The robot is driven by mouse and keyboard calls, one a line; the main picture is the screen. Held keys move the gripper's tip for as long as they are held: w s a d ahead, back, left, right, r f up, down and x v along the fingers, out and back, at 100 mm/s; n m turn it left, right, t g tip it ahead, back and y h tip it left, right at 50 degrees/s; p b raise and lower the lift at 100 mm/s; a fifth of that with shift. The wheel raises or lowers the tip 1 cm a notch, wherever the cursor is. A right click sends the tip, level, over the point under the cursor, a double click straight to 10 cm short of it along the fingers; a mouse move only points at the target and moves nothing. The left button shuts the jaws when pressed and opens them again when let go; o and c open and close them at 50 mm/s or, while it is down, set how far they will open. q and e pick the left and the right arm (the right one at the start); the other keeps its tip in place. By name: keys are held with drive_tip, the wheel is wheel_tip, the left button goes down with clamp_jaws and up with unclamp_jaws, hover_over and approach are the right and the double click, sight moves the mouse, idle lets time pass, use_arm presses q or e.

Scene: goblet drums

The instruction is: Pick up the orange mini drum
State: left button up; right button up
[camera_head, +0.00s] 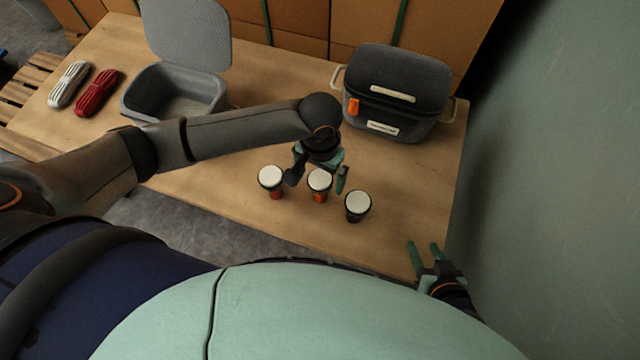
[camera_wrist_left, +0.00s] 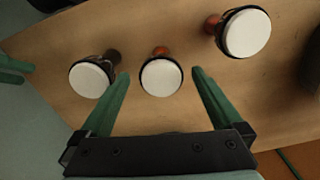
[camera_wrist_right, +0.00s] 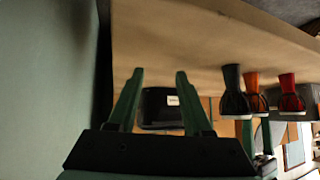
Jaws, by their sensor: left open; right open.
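The orange mini drum (camera_head: 319,183) has a white head and stands on the table between two other drums. In the left wrist view the orange drum (camera_wrist_left: 161,77) shows head-on, between the fingertips. My left gripper (camera_head: 316,176) is open above and around it; contact cannot be told. It also shows in the left wrist view (camera_wrist_left: 160,73). My right gripper (camera_head: 422,246) is open and empty by the table's right front corner. In the right wrist view the orange drum (camera_wrist_right: 251,88) appears upside down, right of the open fingers (camera_wrist_right: 160,73).
A red drum (camera_head: 271,179) stands left of the orange one, a black drum (camera_head: 358,205) right of it, both close. Behind are an open grey bin (camera_head: 150,95) and a dark lidded box (camera_head: 395,85). White (camera_head: 68,84) and red (camera_head: 97,93) bundles lie far left. The table's front right is clear.

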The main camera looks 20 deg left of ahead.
use_arm(q)
drive_tip(key=shift+w+f+b, duration=0.15)
drive_tip(key=shift+f+b, duration=0.6)
drive_tip(key=shift+f, duration=2)
drive_tip(key=shift+a, duration=0.1)
drive_tip(key=c, duration=1.4)
